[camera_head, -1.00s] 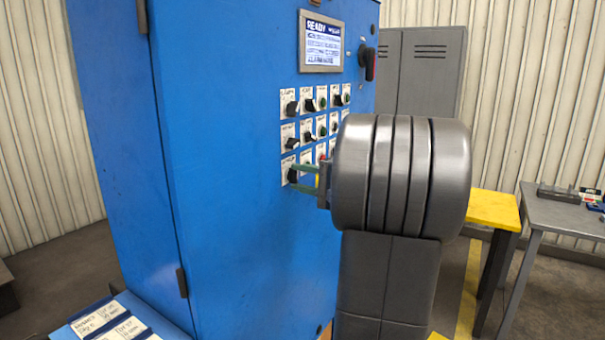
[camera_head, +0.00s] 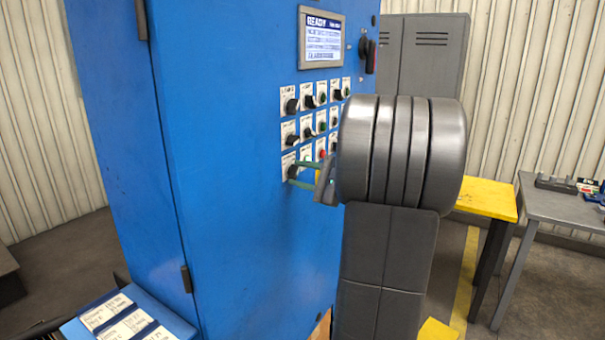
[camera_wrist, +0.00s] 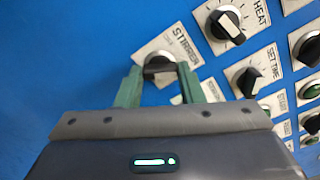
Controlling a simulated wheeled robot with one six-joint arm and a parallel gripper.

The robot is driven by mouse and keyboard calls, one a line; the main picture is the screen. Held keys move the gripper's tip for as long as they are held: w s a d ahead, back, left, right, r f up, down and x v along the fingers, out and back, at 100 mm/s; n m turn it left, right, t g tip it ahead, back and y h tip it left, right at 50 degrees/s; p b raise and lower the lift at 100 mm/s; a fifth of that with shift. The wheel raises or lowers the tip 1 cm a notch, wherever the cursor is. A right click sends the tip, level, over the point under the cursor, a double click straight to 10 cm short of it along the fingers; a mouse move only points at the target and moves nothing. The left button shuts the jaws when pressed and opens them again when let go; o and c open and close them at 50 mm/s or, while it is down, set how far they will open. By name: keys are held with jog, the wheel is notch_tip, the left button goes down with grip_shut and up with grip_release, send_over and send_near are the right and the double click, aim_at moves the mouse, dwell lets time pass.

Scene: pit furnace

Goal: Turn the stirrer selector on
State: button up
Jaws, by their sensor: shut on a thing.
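The stirrer selector (camera_wrist: 159,62) is a dark knob on a white plate labelled STIRRER. In the head view it is the lower left knob (camera_head: 291,171) of the panel, partly covered by my fingers. My gripper (camera_wrist: 160,75) has its two green fingers on either side of the knob and is shut on it. In the head view my gripper (camera_head: 300,174) reaches the panel from the right and its palm is tilted. The pointer and the OFF/ON marks are mostly hidden, so I cannot tell the knob's setting.
The HEAT knob (camera_wrist: 226,25) and SET TIME knob (camera_wrist: 248,80) sit close to the right of my fingers. A screen reading READY (camera_head: 321,39) is above on the blue cabinet (camera_head: 225,140). A yellow table (camera_head: 488,202) and a grey table (camera_head: 562,210) stand at right.

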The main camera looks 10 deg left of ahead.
jog(key=o, duration=1)
jog(key=b+v, duration=0.3)
jog(key=v, duration=1.1)
jog(key=shift+a, duration=0.1)
jog(key=p+x, duration=0.3)
jog(key=x, duration=1)
jog(key=shift+w+a, duration=0.15)
jog(key=shift+a, duration=0.2)
jog(key=shift+d, duration=0.15)
